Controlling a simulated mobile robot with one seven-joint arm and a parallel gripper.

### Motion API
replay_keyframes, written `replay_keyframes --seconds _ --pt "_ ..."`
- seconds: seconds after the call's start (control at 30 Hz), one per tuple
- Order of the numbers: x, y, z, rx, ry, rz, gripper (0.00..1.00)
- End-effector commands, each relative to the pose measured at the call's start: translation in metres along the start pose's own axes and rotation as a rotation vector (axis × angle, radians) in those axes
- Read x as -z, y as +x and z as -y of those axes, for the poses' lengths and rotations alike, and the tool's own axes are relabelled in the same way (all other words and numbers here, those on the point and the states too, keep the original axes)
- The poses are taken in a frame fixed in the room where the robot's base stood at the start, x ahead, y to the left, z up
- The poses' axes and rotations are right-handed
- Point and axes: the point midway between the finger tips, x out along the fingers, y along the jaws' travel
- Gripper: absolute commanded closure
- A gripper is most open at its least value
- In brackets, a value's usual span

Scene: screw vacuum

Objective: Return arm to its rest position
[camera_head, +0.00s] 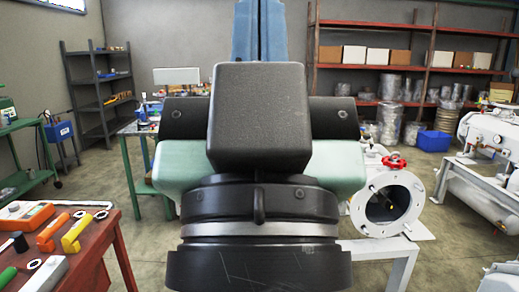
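My gripper (258,118) fills the middle of the head view, very close to the camera. A dark box sits on its back, with pale green body parts on both sides and a black and silver wrist ring below. Two blue upright strips show above the box, close together and cut off by the top edge. They may be its fingers. The fingertips are not visible, so I cannot tell whether it is open or shut or holds anything.
A red workbench (92,274) with tools stands at the lower left. White vacuum equipment with a round port (392,204) and a red valve stands on the right, partly behind my arm. A green table (136,170), dark shelving (98,90) and a red rack (410,98) stand farther back.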

Motion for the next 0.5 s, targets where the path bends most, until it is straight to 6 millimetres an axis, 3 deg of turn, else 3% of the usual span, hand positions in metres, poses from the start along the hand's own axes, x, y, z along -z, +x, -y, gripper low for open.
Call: replay_keyframes --seconds 0.03,0.3,0.5 --pt "0.021 0.018 0.001 0.001 0.005 -0.006 1.00" --pt "0.072 0.077 0.000 0.001 0.000 0.001 1.00" --pt "0.098 0.105 0.001 0.001 -0.001 0.002 1.00"
